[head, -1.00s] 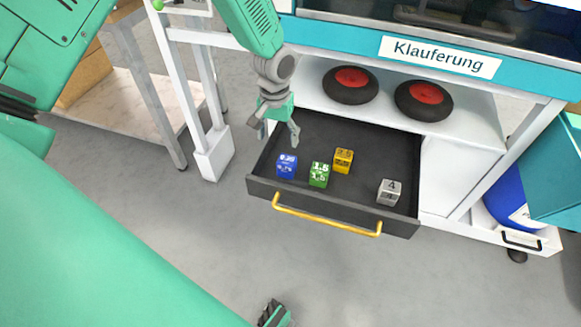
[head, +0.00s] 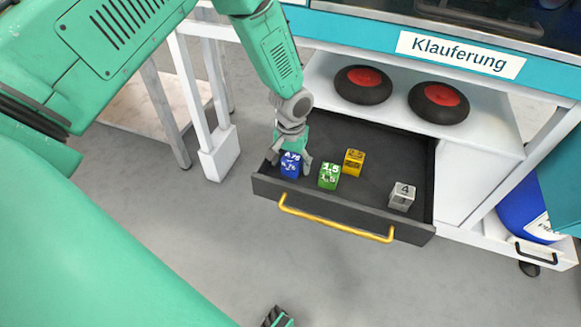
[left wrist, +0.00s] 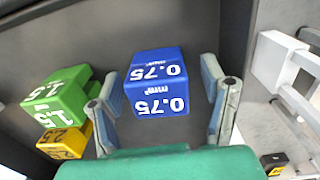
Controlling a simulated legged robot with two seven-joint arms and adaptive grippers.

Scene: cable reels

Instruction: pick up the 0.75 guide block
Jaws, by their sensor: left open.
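The blue 0.75 guide block (head: 290,168) sits in the front left part of the open dark drawer (head: 345,213), with white 0.75 print. My left gripper (head: 290,160) reaches down into the drawer with its fingers open on either side of the block. In the left wrist view the blue block (left wrist: 157,82) lies between the open fingers (left wrist: 162,90), with a gap visible on each side.
A green 1.5 block (head: 328,175) stands close to the right, with a yellow 2.5 block (head: 354,161) behind it. A grey 4 block (head: 402,195) is farther right. The drawer has a yellow handle (head: 335,222). Two black wheels with red hubs (head: 438,102) lie on the shelf above.

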